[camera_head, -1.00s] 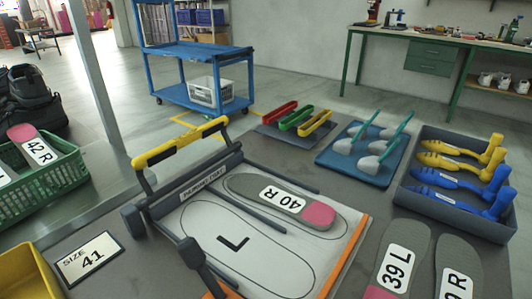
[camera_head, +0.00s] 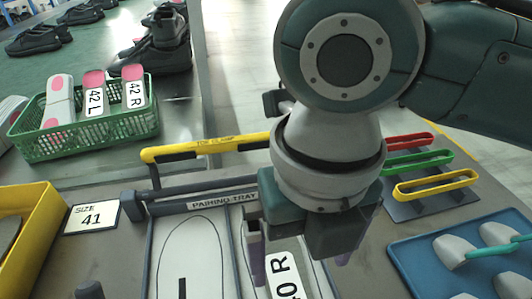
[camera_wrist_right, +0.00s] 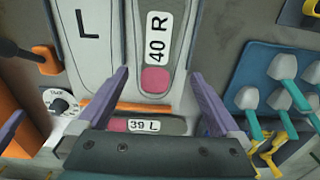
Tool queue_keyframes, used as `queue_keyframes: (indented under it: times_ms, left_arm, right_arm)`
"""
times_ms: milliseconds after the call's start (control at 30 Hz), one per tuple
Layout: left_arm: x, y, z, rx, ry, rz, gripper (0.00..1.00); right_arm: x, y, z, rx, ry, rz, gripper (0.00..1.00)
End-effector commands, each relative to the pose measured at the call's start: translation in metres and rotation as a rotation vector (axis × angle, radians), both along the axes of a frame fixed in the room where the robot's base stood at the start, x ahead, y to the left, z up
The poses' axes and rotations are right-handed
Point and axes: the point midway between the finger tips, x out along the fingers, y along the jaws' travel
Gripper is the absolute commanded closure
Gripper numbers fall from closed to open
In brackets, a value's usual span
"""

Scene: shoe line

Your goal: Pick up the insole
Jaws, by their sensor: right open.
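The insole labelled 40 R (camera_wrist_right: 153,82) is grey with a pink end. It lies in the right half of the pairing tray (camera_wrist_right: 105,70), and its label also shows in the head view (camera_head: 284,276). My right gripper (camera_wrist_right: 160,72) is open above it. Its two purple fingers stand apart, one on each side of the pink end in the wrist view, with nothing between them held. In the head view the right gripper (camera_head: 300,262) hides part of the insole. A purple piece at the wrist view's left edge may be my left gripper (camera_wrist_right: 12,130).
A 39 L insole (camera_wrist_right: 118,125) lies below the tray in the wrist view. A green basket (camera_head: 90,145) holds insoles 42 L and 42 R. A SIZE 41 card (camera_head: 91,218), a yellow bin (camera_head: 45,235) and a blue tool mat (camera_head: 420,262) surround the tray.

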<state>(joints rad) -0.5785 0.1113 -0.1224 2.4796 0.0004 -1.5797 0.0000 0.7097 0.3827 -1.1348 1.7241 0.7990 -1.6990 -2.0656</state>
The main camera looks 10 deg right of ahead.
Motion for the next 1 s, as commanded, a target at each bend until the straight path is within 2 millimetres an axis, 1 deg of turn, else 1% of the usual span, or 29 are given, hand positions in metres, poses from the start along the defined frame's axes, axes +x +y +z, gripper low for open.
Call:
queue_keyframes:
  times_ms: [33,100,200,367,500,600,700,933,1000]
  left_arm:
    - [0.0,0.001,-0.004,0.004,-0.001,-0.001,0.5]
    - [0.0,0.003,-0.007,0.008,-0.001,-0.002,0.5]
    - [0.0,0.004,-0.011,0.013,-0.001,-0.003,0.5]
    - [0.0,0.005,-0.014,0.017,-0.001,-0.005,0.5]
    - [0.0,0.005,-0.02,0.016,0.0,-0.005,0.5]
    - [0.0,0.005,-0.025,0.016,0.0,-0.005,0.5]
    - [0.0,0.004,-0.026,0.015,0.0,-0.006,0.5]
    - [0.0,0.003,-0.025,0.009,0.001,-0.002,0.5]
    - [0.0,0.002,-0.025,0.007,0.001,-0.001,0.5]
  right_arm:
    - [-0.001,0.0,-0.01,-0.002,0.003,0.004,0.0]
    - [-0.001,0.0,-0.022,-0.002,0.004,0.004,0.0]
    - [-0.001,0.0,-0.035,-0.001,0.001,0.003,0.0]
    - [-0.002,0.0,-0.049,0.0,0.001,0.003,0.0]
    - [-0.005,-0.001,-0.072,0.0,0.002,0.001,0.0]
    - [-0.004,-0.001,-0.086,0.001,0.0,0.0,0.0]
    - [-0.004,-0.001,-0.093,0.001,-0.001,0.002,0.0]
    - [-0.004,-0.001,-0.093,0.001,-0.003,0.002,0.0]
    - [-0.004,-0.001,-0.093,0.001,-0.003,0.002,0.08]
